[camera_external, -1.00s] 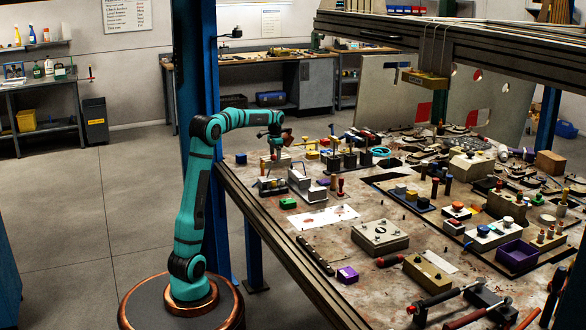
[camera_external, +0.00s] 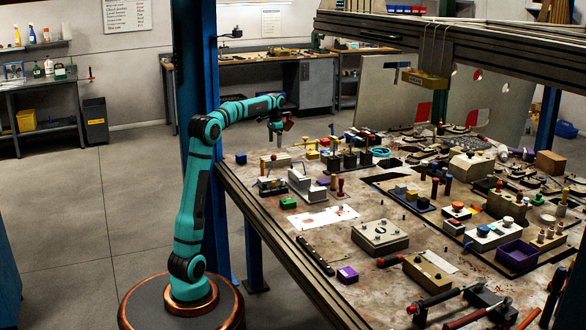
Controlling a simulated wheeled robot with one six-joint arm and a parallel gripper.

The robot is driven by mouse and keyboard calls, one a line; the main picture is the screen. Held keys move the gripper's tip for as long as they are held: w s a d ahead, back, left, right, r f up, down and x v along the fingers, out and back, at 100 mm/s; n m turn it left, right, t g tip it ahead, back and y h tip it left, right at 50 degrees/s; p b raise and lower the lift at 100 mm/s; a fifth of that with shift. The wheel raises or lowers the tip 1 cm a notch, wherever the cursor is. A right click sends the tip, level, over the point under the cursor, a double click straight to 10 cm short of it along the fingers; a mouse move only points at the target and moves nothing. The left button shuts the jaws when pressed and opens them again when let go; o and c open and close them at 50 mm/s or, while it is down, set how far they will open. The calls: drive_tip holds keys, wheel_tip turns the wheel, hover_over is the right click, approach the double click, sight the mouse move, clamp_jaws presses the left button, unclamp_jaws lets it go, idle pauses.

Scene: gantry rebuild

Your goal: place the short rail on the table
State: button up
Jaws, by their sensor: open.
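My gripper (camera_external: 279,141) is raised above the far left part of the table (camera_external: 231,184), pointing down. It is open, and I see nothing held in it, though its fingers are small here. A short dark bar with small fittings (camera_external: 315,256) lies flat on the table along the near left edge, well away from my gripper. It looks like a rail, but I cannot tell for sure that it is the short rail. Below my gripper are a low block with a red knob (camera_external: 275,160) and a dark fixture (camera_external: 271,186), both apart from it.
A grey metal block (camera_external: 306,185), a green block (camera_external: 288,203), a white sheet (camera_external: 318,218), a beige box (camera_external: 380,236) and a purple block (camera_external: 347,274) stand nearby. A gantry beam (camera_external: 440,48) spans the back. The right side is crowded; small bare patches show near the front edge.

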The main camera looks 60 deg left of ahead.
drive_tip(key=shift+r, duration=1.8)
drive_tip(key=s+d+r+t+y, duration=0.1)
drive_tip(key=s+d+r+t, duration=0.2)
drive_tip(key=d, duration=0.6)
drive_tip(key=s+d+r+t+y, duration=0.1)
drive_tip(key=s+d+r+t, duration=0.15)
drive_tip(key=d, duration=0.55)
drive_tip(key=s+d+r+t+y, duration=0.1)
drive_tip(key=s+d+r+t, duration=0.25)
drive_tip(key=d, duration=0.55)
drive_tip(key=s+d+t+h, duration=0.3)
drive_tip(key=s+d+t, duration=0.5)
drive_tip(key=s+d, duration=0.8)
drive_tip(key=s, duration=0.4)
drive_tip(key=shift+s+d+f, duration=0.25)
drive_tip(key=shift+f, duration=0.1)
